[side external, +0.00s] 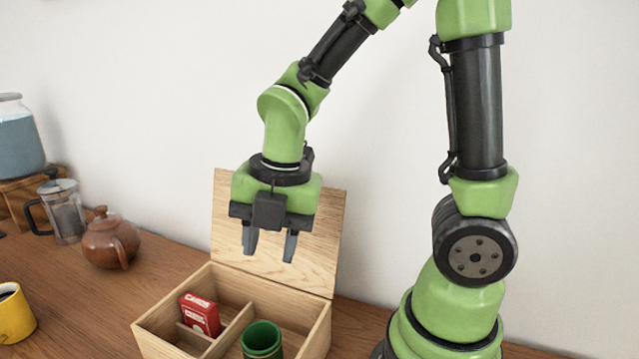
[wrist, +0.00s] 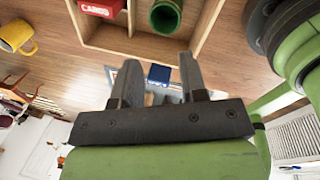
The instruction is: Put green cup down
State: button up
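The green cup (side external: 262,338) stands in the larger right compartment of the open wooden box (side external: 319,330), its open top facing up. Its lower part is cut off by the picture edge in the side view. In the wrist view the green cup (wrist: 165,16) shows at the top, beyond the fingertips. My gripper (side external: 269,255) hangs above the box, fingers pointing down. Its two fingers are apart with nothing held between them. The gripper (wrist: 160,60) is clear of the cup.
A red card pack (side external: 200,314) is in a left compartment of the box. The raised lid (side external: 300,240) stands behind my gripper. A brown teapot (side external: 110,240), a glass press (side external: 66,212) and a yellow mug (side external: 14,318) stand left. A blue object (wrist: 159,74) shows between the fingers.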

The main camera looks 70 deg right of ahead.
jog(key=s+r+m+t, duration=0.2)
jog(key=s+r+m, duration=0.2)
jog(key=m, duration=0.9)
jog(key=s+r+m+t+y, duration=0.1)
jog(key=s+r+m+t, duration=0.2)
jog(key=m, duration=1)
notch_tip(320, 180, up, 4)
jog(key=shift+s+f, duration=0.2)
jog(key=shift+s, duration=0.15)
jog(key=shift+d, duration=0.1)
